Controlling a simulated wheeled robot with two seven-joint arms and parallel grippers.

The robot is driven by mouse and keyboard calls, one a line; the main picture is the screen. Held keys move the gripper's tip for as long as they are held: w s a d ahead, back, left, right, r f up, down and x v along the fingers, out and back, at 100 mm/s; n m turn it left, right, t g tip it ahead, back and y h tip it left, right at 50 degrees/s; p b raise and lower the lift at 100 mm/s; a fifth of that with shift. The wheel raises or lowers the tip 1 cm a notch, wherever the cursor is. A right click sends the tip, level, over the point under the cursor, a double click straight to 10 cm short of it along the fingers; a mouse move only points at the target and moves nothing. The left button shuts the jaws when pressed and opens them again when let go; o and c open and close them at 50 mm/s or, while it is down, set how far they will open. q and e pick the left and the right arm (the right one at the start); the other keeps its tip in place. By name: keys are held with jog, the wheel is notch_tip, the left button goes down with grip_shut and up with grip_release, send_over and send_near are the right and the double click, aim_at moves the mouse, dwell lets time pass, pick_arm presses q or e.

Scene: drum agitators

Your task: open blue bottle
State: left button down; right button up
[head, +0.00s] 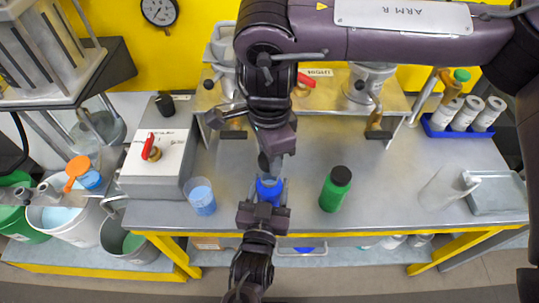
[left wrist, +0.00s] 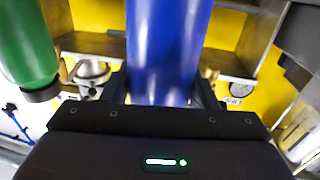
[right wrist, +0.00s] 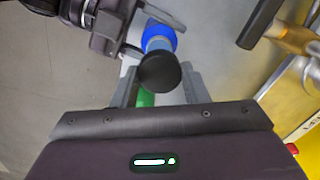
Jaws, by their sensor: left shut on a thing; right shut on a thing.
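The blue bottle (head: 270,190) stands near the front edge of the metal table. My left gripper (head: 262,213) is shut on its body from the front; the bottle fills the middle of the left wrist view (left wrist: 168,50). My right gripper (head: 272,158) is above the bottle, shut on its black cap (right wrist: 160,73). A pale blue neck (right wrist: 158,42) shows between the cap and the blue body in the right wrist view. I cannot tell whether the cap still touches the neck. The fingers hide part of both.
A green bottle (head: 335,190) with a black cap stands to the right on the table. A cup of blue liquid (head: 202,198) stands to the left, beside a grey box with a red valve (head: 150,147). A clear beaker (head: 440,188) and a blue rack of jars (head: 466,118) are farther right.

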pick_arm(q)
jog(key=shift+c, duration=2.3)
grip_release()
